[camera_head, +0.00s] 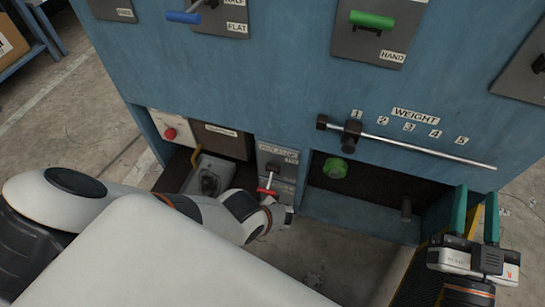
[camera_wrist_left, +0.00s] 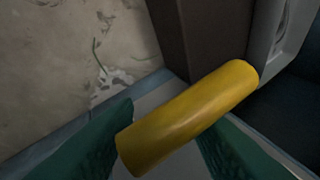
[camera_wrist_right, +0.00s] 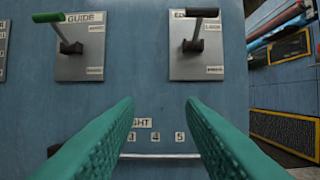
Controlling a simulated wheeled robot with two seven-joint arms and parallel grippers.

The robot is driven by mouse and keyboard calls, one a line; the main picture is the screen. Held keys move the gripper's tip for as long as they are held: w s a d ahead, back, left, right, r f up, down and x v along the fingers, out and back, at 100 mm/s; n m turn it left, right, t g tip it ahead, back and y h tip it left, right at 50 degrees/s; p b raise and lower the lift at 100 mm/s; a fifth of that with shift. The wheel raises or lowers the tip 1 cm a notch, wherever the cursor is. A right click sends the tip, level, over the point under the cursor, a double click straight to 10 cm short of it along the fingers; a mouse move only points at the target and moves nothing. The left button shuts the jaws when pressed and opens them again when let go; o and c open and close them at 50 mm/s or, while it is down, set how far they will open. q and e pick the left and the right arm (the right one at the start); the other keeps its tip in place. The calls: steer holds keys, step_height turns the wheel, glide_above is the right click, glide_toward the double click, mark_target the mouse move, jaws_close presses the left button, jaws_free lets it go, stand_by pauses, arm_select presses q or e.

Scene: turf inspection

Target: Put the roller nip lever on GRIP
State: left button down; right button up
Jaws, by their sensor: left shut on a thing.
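My left gripper (camera_wrist_left: 165,135) is shut on a yellow handle (camera_wrist_left: 190,115), seen in the left wrist view between its green fingers. I cannot tell which is the roller nip lever; no GRIP mark is readable. My right gripper (camera_head: 475,225) is open and empty at the right.
The blue machine front carries a green-handled HAND lever (camera_head: 372,20), a blue-handled lever (camera_head: 184,17) and a WEIGHT rail (camera_head: 430,153) with a black slider. A red button (camera_head: 170,133) and green knob (camera_head: 335,168) sit low. Bare floor (camera_head: 345,265) lies in front.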

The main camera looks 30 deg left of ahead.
arm_select(q)
steer(key=shift+s+a+f, duration=0.15)
steer(key=shift+s+a, duration=0.45)
steer(key=c, duration=1.2)
jaws_free()
steer(key=o, duration=0.3)
steer(key=shift+o, duration=0.2)
steer(key=shift+w+d, duration=0.15)
steer(key=shift+w, duration=0.05)
